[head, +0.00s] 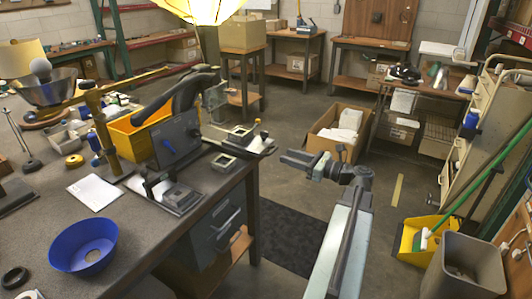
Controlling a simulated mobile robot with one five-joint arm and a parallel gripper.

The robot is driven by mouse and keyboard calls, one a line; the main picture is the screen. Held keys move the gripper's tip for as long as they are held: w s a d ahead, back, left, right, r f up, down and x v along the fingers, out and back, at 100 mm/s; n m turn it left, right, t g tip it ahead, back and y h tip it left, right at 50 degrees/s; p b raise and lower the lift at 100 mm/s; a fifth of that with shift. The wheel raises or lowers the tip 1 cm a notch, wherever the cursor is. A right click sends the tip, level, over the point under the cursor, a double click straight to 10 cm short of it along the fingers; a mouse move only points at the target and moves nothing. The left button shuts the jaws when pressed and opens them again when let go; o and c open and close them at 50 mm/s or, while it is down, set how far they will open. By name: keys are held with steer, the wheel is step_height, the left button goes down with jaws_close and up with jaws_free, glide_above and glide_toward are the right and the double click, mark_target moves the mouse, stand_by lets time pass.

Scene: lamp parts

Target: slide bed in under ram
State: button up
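A dark press-like fixture (174,139) with a blue round knob and a thick black curved arm stands near the right edge of the workbench. A low grey block with a square recess (178,194) sits on a dark plate in front of it, close to the bench edge; it looks like the bed, out in front of the upright part. I cannot clearly make out the ram. My gripper (290,158) is over the open floor, right of the bench and apart from the fixture, pointing left. It is too small to tell whether its fingers are open or shut.
A blue bowl (84,245), a white paper (95,192) and a yellow bin (130,133) are on the workbench (135,240). Smaller grey blocks (223,162) stand right of the fixture. A cardboard box (336,130) is on the floor behind my gripper. A grey trash bin (462,270) stands at right.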

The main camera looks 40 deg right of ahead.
mark_target(273, 150)
steer(key=o, duration=0.8)
steer(key=shift+s+d, duration=0.2)
steer(key=shift+s, duration=0.05)
steer(key=shift+o, duration=0.2)
steer(key=x, duration=0.7)
steer(key=shift+w, duration=0.35)
